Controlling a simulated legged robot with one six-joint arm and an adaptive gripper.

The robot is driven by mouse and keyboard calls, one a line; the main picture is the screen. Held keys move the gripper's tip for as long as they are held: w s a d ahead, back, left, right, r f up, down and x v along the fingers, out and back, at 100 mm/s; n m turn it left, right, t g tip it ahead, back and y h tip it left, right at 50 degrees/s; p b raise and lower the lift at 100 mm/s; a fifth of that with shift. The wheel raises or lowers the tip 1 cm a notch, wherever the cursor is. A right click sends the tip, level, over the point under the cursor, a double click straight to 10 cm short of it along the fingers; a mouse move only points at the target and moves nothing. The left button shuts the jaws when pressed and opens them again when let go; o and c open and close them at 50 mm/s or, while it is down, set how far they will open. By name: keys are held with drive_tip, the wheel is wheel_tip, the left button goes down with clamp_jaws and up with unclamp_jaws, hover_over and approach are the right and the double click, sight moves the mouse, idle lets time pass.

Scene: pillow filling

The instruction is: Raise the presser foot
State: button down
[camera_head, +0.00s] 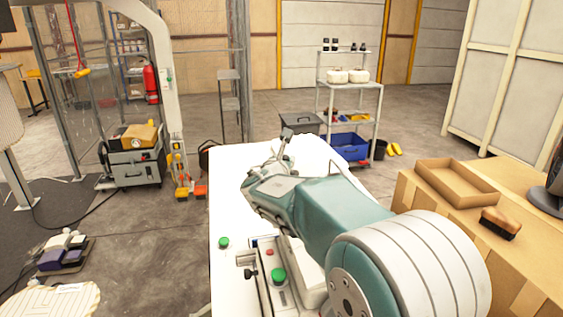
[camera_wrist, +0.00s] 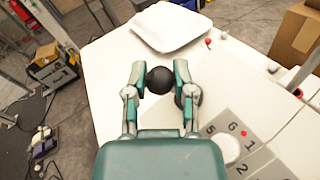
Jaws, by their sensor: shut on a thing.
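In the wrist view my gripper (camera_wrist: 160,73) has its two fingers closed against a round black knob (camera_wrist: 160,80), one on each side. A second dark round part (camera_wrist: 189,95) shows partly behind the right finger. What the knob is fixed to is hidden, and I cannot make out the presser foot itself. In the head view my arm reaches over the white table (camera_head: 228,168), and my gripper (camera_head: 284,142) is small at its far end; the knob cannot be told there.
A white cushion-like piece (camera_wrist: 170,27) lies beyond the knob. A grey numbered panel (camera_wrist: 262,158) is at the lower right. Green buttons (camera_head: 278,275) sit on the machine near the table's front. A cardboard tray (camera_head: 458,180) stands on boxes at the right.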

drive_tip(key=m, duration=0.1)
drive_tip(key=d+m+g+y, duration=0.1)
drive_tip(key=shift+w+d+r+m, duration=0.2)
drive_tip(key=shift+d+m, duration=0.1)
drive_tip(key=shift+w+d+m+g+y, duration=0.15)
drive_tip(key=shift+d+m+g+y, duration=0.6)
drive_tip(key=shift+m+y, duration=0.35)
drive_tip(key=shift+f, duration=0.1)
drive_tip(key=shift+c, duration=2.2)
unclamp_jaws()
